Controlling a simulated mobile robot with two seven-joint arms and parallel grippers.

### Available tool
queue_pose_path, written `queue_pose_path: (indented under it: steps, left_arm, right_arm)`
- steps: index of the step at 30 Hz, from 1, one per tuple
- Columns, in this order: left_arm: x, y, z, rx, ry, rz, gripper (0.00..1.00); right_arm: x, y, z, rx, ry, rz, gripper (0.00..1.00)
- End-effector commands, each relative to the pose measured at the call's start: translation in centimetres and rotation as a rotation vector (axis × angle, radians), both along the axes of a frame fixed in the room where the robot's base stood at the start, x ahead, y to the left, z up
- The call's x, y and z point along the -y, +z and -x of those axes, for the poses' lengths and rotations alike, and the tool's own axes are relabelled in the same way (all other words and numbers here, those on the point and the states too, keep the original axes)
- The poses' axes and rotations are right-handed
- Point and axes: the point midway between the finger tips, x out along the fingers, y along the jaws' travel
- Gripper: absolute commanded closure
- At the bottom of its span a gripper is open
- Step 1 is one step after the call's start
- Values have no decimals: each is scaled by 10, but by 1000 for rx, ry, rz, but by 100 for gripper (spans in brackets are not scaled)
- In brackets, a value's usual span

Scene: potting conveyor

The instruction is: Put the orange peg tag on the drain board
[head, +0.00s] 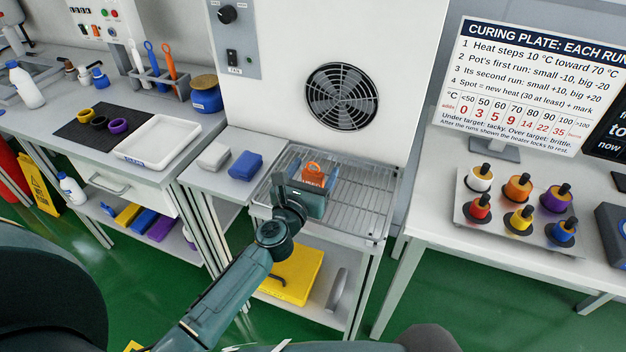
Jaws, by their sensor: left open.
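The orange peg tag (313,173) shows just beyond my left gripper, at the rear left of the wire-topped metal drain board (356,203). It looks upright and has pale lettering low on its face. My left gripper (312,180) is open and reaches over the board from the front, with its jaws at the tag. The gripper hides the tag's lower part, so I cannot tell whether the tag touches the board or the fingers. My right gripper is not in view.
A white cabinet with a round fan grille (341,96) stands behind the board. The board's right half is clear. A plate with several colored pots (491,226) is at right.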

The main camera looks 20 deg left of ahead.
Motion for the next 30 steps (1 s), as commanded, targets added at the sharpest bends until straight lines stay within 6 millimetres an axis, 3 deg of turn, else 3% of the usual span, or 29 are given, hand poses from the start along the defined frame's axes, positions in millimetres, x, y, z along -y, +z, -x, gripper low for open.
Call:
queue_pose_path:
  steps: [2, 21, 26, 30]
  left_arm:
    - [0, 0, 0, 0, 0, 0, 29]
    - [0, 0, 1, 1, 0, -1, 80]
    - [0, 1, 1, 1, 0, -1, 81]
    - [0, 13, 0, 2, 0, -2, 81]
  right_arm:
    - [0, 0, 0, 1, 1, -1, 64]
    - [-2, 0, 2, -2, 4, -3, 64]
    - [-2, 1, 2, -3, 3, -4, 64]
    - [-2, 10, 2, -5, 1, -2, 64]
